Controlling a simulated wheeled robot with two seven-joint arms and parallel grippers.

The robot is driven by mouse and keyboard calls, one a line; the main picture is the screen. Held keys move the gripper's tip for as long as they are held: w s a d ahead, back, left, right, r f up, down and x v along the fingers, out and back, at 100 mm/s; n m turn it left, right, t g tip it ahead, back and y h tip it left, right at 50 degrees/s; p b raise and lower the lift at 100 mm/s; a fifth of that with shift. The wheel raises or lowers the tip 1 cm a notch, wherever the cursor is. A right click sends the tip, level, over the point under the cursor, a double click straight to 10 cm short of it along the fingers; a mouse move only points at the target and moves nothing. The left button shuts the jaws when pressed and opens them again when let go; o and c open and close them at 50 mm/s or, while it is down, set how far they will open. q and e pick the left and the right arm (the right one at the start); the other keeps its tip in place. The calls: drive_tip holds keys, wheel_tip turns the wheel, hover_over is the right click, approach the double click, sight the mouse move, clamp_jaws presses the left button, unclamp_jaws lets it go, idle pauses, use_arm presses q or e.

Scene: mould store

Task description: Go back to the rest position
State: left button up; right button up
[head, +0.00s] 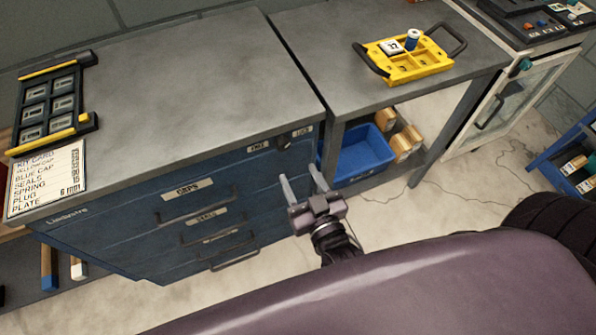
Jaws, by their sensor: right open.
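My right gripper (302,183) shows in the middle of the head view, in front of the blue drawer cabinet (120,250). Its two pale fingers are apart with nothing between them. They are near the cabinet's right front edge; whether they touch it I cannot tell. My left gripper is not in view. On the right-hand worktop (310,40) stands a yellow tray (412,72) with black handles, holding a white labelled piece (391,46) and a blue and white cylinder (412,39).
A black and yellow rack (50,101) and a kit card (46,180) lie at the left end of the grey cabinet top (200,90). A blue bin (363,158) sits under the right worktop. A glass-doored cabinet (510,95) stands at right. Cables lie on the floor.

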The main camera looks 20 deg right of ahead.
idle(0.4)
drive_tip(key=s+f+n+g, duration=0.1)
drive_tip(key=s+f+g, duration=0.2)
drive_tip(key=f, duration=0.7)
drive_tip(key=s+a+f+g+y, duration=0.1)
drive_tip(key=s+f+g, duration=0.1)
drive_tip(key=f, duration=0.8)
drive_tip(key=s+f+n+g, duration=0.1)
drive_tip(key=s+f+g, duration=0.2)
drive_tip(key=f, duration=0.7)
drive_tip(key=s+d+f+g, duration=0.4)
drive_tip(key=s+d+f, duration=0.1)
drive_tip(key=s+f, duration=0.4)
drive_tip(key=s+d+f+g+h, duration=0.1)
drive_tip(key=s+d+f+g, duration=0.4)
drive_tip(key=s+f, duration=0.4)
drive_tip(key=shift+s+f+h, duration=0.2)
drive_tip(key=shift+s+h, duration=0.1)
drive_tip(key=shift+s, duration=0.55)
